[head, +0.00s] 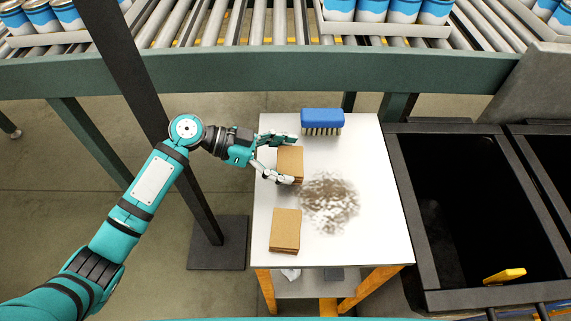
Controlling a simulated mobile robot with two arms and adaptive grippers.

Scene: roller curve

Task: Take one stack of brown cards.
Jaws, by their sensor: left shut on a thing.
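Two stacks of brown cards are on the white table (365,150). The far stack (290,160) is between the fingers of my left gripper (287,160), which is shut on it from the left side. I cannot tell whether this stack is lifted off the table. The near stack (285,230) lies flat near the table's front left corner, apart from the gripper. My right gripper is not in view.
A blue brush (322,116) stands at the table's back edge. A dark, grainy smudge (330,203) covers the table's middle. A roller conveyor (240,65) with trays of blue-white cans runs behind. A dark post (150,120) stands left; a black bin (450,200) stands right.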

